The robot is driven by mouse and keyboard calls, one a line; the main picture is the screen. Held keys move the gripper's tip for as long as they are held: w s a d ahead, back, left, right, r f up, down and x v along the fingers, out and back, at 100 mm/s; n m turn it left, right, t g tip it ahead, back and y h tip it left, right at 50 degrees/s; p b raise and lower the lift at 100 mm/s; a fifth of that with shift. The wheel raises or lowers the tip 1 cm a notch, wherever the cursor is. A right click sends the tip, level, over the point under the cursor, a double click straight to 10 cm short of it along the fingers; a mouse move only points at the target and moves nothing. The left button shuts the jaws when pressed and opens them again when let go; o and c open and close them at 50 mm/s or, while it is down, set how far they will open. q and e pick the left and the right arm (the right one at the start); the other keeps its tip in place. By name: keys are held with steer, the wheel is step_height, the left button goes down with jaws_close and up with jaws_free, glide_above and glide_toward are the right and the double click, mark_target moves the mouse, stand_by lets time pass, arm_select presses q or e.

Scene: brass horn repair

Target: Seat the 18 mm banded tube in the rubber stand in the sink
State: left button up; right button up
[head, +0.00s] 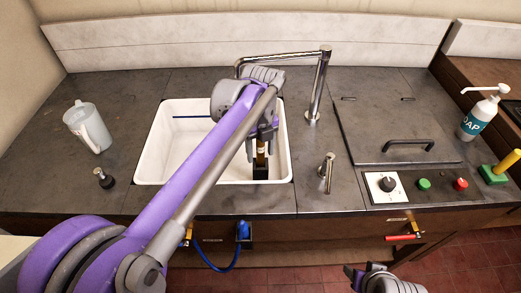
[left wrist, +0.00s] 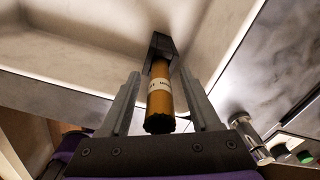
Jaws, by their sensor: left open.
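The brass-coloured tube (head: 260,156) with a pale printed band stands in the black rubber stand (head: 261,174) at the right front of the white sink (head: 150,150). In the left wrist view the far end of the tube (left wrist: 160,95) meets the black stand (left wrist: 160,46); how deep it sits is hidden. My left gripper (head: 263,139) is open over the tube. Its fingers (left wrist: 158,80) lie on either side of the tube, with gaps visible. My right gripper (head: 362,279) is at the bottom edge of the head view, far from the sink; its jaw state is unclear.
A tall chrome faucet (head: 320,85) arches behind the sink, and a short chrome fitting (head: 327,172) stands to its right. A translucent jug (head: 88,127) is at left. A soap bottle (head: 480,112) and a dark lid with a handle (head: 408,145) are at right.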

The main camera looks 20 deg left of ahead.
arm_select(q)
step_height(320, 180, up, 11)
steer(key=p, duration=0.1)
arm_select(e)
steer(key=shift+w+r, duration=0.1)
steer(key=shift+r, duration=0.65)
arm_select(q)
steer(key=shift+f, duration=0.2)
